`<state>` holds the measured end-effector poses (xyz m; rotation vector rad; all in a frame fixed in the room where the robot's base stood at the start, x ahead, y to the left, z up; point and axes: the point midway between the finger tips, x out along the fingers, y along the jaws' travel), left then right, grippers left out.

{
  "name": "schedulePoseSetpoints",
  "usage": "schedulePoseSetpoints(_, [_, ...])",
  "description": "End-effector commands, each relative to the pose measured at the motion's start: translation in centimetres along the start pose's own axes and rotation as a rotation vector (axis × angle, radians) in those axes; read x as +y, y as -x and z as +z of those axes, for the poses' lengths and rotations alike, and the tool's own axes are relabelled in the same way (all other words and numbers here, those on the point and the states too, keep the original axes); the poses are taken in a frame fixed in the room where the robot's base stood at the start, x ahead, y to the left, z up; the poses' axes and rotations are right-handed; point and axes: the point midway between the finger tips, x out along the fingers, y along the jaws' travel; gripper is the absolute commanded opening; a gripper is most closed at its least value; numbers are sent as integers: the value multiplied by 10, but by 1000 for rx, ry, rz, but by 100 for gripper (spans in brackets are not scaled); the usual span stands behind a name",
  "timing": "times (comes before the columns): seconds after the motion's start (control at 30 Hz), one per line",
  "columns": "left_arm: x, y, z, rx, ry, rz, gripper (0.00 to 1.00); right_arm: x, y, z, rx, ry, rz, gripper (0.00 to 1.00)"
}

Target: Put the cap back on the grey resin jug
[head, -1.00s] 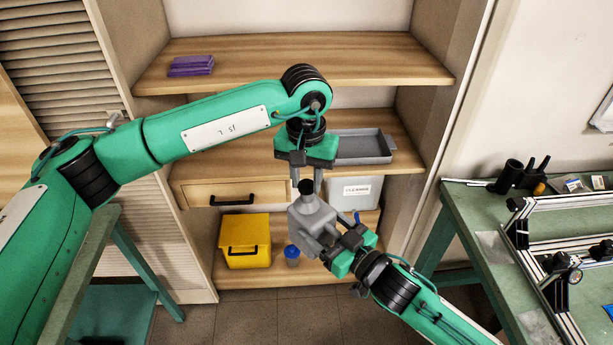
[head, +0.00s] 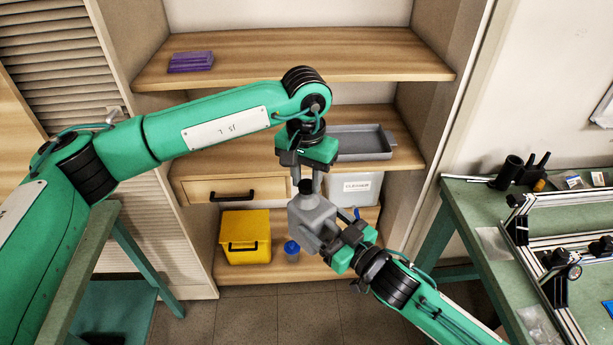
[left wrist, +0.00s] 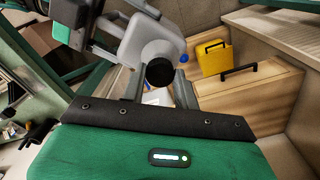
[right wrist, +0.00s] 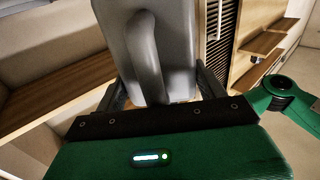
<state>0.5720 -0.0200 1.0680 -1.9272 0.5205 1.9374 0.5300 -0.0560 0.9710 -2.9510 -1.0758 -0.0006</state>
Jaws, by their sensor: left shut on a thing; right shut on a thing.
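The grey resin jug (head: 312,215) is held in the air in front of the shelves, tilted. My right gripper (head: 334,245) is shut on the jug; its grey body also fills the top of the right wrist view (right wrist: 145,50). The black cap (head: 305,186) is at the top of the jug's neck. My left gripper (head: 310,182) is above the jug, shut on the cap, which shows between its fingers in the left wrist view (left wrist: 159,72). The cap appears to be on or right at the jug's mouth; whether it is seated I cannot tell.
A grey tray (head: 362,143) is on the middle shelf above a white labelled bin (head: 352,189). A green workbench (head: 470,215) with a metal frame stands at right.

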Motion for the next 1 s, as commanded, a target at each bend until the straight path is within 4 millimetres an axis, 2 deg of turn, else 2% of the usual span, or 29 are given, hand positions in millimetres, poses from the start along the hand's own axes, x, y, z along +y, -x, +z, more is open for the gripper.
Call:
schedulePoseSetpoints(0.1, [-1,0,0,1,-166,-1,10,0,0,-1,2,0,0,8])
schedulePoseSetpoints(0.3, [-1,0,0,0,-362,0,10,0,0,-1,2,0,0,8])
schedulePoseSetpoints(0.67, [-1,0,0,0,-399,0,10,0,0,-1,1,0,0,8])
schedulePoseSetpoints(0.7, [-1,0,0,0,-399,0,36,0,0,-1,1,0,0,8])
schedulePoseSetpoints(0.77, [-1,0,0,0,-399,0,48,0,0,-1,1,0,0,8])
schedulePoseSetpoints(0.8, [-1,0,0,0,-398,0,52,0,0,-1,1,0,0,8])
schedulePoseSetpoints(1.0, [-1,0,0,0,-398,0,52,0,0,-1,2,0,0,8])
